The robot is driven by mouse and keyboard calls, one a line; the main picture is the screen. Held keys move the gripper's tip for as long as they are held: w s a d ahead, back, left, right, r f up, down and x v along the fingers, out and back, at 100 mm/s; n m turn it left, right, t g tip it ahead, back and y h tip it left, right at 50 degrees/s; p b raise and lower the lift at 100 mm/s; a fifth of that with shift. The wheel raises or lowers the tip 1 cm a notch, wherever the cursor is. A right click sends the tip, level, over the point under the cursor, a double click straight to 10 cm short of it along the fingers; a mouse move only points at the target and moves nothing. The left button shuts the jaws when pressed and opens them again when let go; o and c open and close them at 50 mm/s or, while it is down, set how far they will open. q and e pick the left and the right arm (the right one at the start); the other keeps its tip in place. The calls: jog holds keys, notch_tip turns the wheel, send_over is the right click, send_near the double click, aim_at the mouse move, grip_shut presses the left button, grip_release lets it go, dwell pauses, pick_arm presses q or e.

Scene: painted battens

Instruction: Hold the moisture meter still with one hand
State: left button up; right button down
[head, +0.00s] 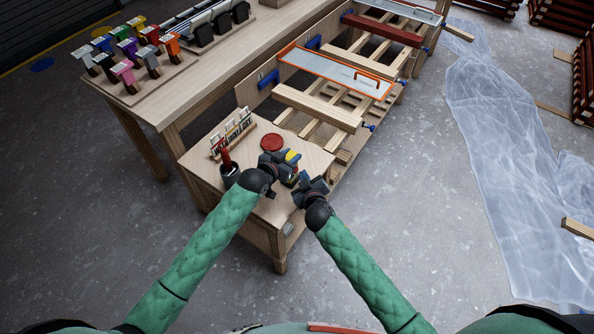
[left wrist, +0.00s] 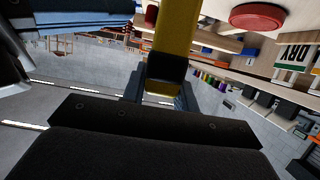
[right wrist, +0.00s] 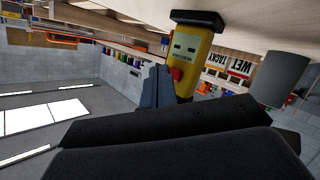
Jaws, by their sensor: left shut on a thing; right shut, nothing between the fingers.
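The moisture meter (head: 292,156) is yellow with black ends and stands over the small wooden side table (head: 308,153). My left gripper (head: 284,170) is shut on it. In the left wrist view the meter (left wrist: 177,35) runs down between the fingers. In the right wrist view its face (right wrist: 190,50) shows small dark windows and a red button (right wrist: 176,74). My right gripper (head: 306,188) is shut and empty, just right of the meter. In the right wrist view its fingertips (right wrist: 157,84) are beside the red button; I cannot tell if they touch it. The meter's lower end is hidden.
A red disc (head: 272,142), a card rack (head: 233,134) and a dark cup (head: 229,172) holding a red-handled item stand on the side table. Battens (head: 318,107) lie on the rack behind.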

jog(key=shift+s+d, duration=0.15)
jog(key=shift+d, duration=0.05)
dwell(0.3)
jog(key=s+d, duration=0.1)
jog(key=d, duration=0.1)
jog(key=s+d, duration=0.2)
dwell(0.4)
dwell(0.5)
pick_arm(q)
jog(key=o, duration=1.2)
jog(key=shift+c, duration=0.2)
jog(key=v, duration=1.2)
